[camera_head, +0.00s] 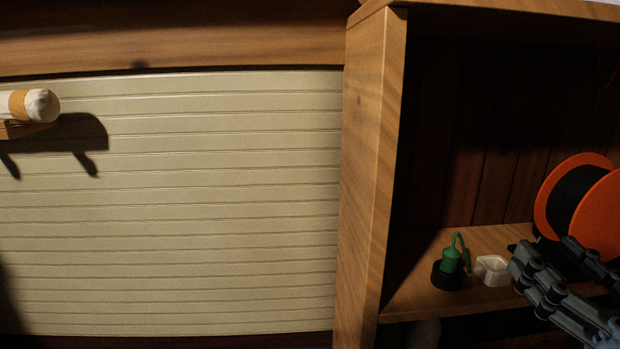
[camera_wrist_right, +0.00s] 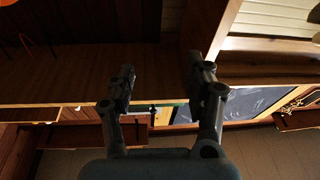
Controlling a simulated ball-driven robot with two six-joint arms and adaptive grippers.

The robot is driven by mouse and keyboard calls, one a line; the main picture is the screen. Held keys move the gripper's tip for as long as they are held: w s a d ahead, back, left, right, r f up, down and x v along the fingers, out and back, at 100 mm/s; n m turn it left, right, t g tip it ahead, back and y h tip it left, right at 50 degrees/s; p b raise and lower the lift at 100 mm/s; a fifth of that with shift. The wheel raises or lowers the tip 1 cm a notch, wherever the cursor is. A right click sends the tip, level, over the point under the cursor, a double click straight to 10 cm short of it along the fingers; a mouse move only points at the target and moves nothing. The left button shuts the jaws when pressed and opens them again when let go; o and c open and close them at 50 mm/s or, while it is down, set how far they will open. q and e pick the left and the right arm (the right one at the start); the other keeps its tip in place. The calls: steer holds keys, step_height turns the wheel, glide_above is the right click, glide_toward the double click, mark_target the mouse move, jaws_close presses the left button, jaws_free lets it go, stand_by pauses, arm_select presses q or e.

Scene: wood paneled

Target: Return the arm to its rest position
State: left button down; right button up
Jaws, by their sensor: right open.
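My right gripper (camera_head: 545,252) is at the lower right of the head view, in front of the wooden shelf (camera_head: 435,305). It is open. In the wrist view its two fingers (camera_wrist_right: 162,66) stand apart with nothing between them. In the head view it is just right of a small white dish (camera_head: 491,270) and partly covers the shelf behind it. I cannot tell whether it touches anything there. My left gripper is not in view.
A green item with a dark base (camera_head: 450,264) and an orange spool with a dark middle (camera_head: 573,198) are on the shelf. A wooden post (camera_head: 370,170) borders the shelf on the left. A white roll (camera_head: 40,106) sticks out before the slatted wall (camera_head: 200,210).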

steer(key=s+f+m+g+h+p, duration=0.1)
steer(key=s+f+g+h+p, duration=0.1)
steer(key=s+f+g+p, duration=0.75)
steer(key=s+f+m+g+h+p, duration=0.1)
steer(key=s+f+g+p, duration=0.25)
steer(key=s+f, duration=1.15)
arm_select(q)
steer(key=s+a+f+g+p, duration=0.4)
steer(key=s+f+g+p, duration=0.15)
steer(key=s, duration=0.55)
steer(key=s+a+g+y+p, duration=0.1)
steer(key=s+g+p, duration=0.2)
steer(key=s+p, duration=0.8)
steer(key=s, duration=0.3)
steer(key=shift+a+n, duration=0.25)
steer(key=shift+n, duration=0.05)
arm_select(e)
steer(key=s+d+f+g, duration=0.1)
steer(key=s+f+g, duration=0.1)
steer(key=s, duration=0.6)
steer(key=s+d+f+g, duration=0.1)
steer(key=s+d+g, duration=0.1)
steer(key=s+g, duration=0.3)
steer(key=s, duration=0.3)
steer(key=shift+s+f+h, duration=0.3)
steer(key=shift+f, duration=0.05)
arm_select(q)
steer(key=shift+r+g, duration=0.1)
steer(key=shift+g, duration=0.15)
